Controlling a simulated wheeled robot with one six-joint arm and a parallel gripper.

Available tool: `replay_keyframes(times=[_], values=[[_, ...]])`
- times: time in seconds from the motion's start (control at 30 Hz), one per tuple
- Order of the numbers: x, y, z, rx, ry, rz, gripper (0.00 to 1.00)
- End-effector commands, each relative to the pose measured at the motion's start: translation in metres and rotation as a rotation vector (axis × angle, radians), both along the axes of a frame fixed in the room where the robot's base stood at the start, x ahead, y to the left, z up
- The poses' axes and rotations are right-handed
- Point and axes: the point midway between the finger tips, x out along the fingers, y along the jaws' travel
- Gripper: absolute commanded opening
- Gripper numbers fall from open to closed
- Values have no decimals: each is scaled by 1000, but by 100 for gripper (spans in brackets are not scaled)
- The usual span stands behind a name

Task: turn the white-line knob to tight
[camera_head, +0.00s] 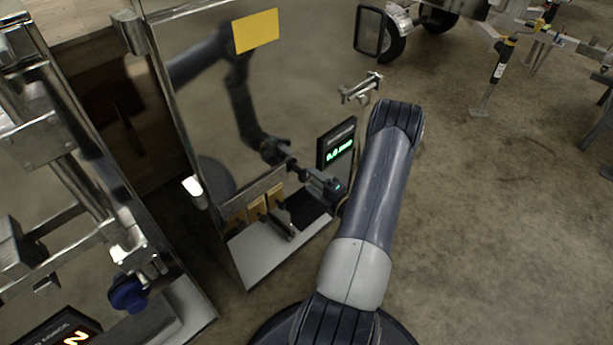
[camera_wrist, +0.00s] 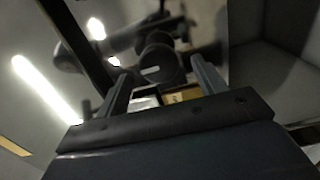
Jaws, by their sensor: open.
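In the wrist view a dark round knob (camera_wrist: 160,62) with a short white line on its face lies ahead of my gripper (camera_wrist: 160,70). The white line looks nearly level. My two fingers are spread apart, one to each side of the knob in the picture; I see no contact. In the head view my gripper (camera_head: 298,172) is small and points left at the mirror-like panel (camera_head: 205,125). There I cannot tell the knob from the dark reflection of my arm.
A green-lit display (camera_head: 340,150) stands close behind my gripper. Yellow blocks (camera_head: 257,209) sit low by the panel. A blue knob (camera_head: 128,293) and an orange-lit display (camera_head: 68,332) are at lower left. Open concrete floor (camera_head: 500,240) lies to the right.

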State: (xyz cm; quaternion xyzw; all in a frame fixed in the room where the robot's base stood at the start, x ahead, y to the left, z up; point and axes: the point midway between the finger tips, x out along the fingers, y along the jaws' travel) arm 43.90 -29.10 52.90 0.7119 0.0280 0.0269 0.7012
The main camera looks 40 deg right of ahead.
Motion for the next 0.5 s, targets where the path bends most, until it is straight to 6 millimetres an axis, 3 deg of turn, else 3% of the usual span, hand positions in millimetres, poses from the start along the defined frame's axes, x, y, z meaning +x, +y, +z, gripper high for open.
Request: replay_keyframes(times=[0.23, 0.5], values=[[-46, -4, 1, 3, 0, -5, 67], [-67, -5, 0, 2, 1, -1, 67]])
